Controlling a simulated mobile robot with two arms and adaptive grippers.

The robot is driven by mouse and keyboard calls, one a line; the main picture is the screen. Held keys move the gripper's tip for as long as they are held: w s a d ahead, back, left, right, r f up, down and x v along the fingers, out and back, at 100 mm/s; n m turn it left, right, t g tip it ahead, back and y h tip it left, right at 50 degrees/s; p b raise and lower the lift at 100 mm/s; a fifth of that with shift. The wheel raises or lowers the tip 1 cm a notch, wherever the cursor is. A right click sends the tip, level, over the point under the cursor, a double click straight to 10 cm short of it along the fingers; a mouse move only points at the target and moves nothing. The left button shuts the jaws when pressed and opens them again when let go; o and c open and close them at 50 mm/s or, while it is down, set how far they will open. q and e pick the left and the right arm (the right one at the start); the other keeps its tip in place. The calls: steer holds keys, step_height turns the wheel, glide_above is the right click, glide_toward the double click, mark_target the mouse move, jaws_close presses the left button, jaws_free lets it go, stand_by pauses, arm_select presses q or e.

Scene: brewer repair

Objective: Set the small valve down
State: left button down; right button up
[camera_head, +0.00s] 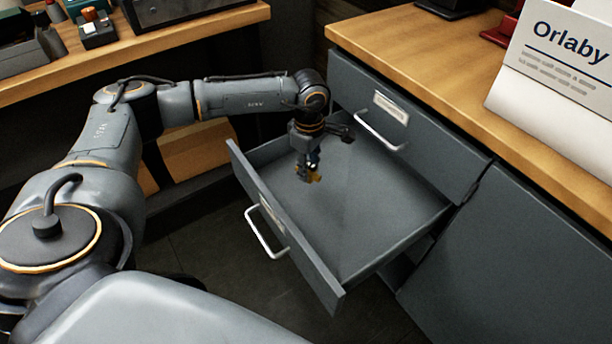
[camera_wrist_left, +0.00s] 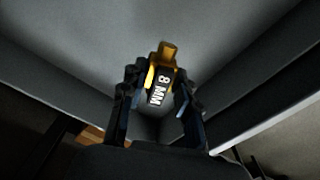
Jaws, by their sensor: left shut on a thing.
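The small valve (camera_wrist_left: 164,76) is a brass-coloured piece with a dark band marked "8 MM". It is held between the fingers of my left gripper (camera_wrist_left: 156,92), which is shut on it. In the head view the valve (camera_head: 315,178) shows as a small yellow piece below my left gripper (camera_head: 308,168). The gripper points down into the open grey drawer (camera_head: 375,225), over its back left part. I cannot tell whether the valve touches the drawer floor. My right gripper is out of view.
The drawer floor looks empty. A wooden counter (camera_head: 440,75) above holds a white "Orlaby" sign (camera_head: 560,75). Another wooden bench (camera_head: 190,35) is at upper left.

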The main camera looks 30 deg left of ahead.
arm_select(q)
steer(key=shift+w+a+f, duration=0.2)
steer(key=shift+a+f, duration=0.15)
steer(key=shift+f, duration=0.15)
steer(key=shift+w+a+f, duration=0.2)
steer(key=shift+a+f, duration=0.1)
steer(key=shift+f, duration=0.15)
steer(key=f, duration=0.3)
steer(key=shift+w+a+f+b, duration=0.15)
steer(key=shift+a+b, duration=0.1)
steer(key=shift+b, duration=0.1)
steer(key=shift+f, duration=0.2)
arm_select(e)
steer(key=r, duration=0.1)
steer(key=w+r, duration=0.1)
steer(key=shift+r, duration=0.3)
arm_select(q)
steer(key=shift+f, duration=0.1)
steer(key=c, duration=1)
jaws_free()
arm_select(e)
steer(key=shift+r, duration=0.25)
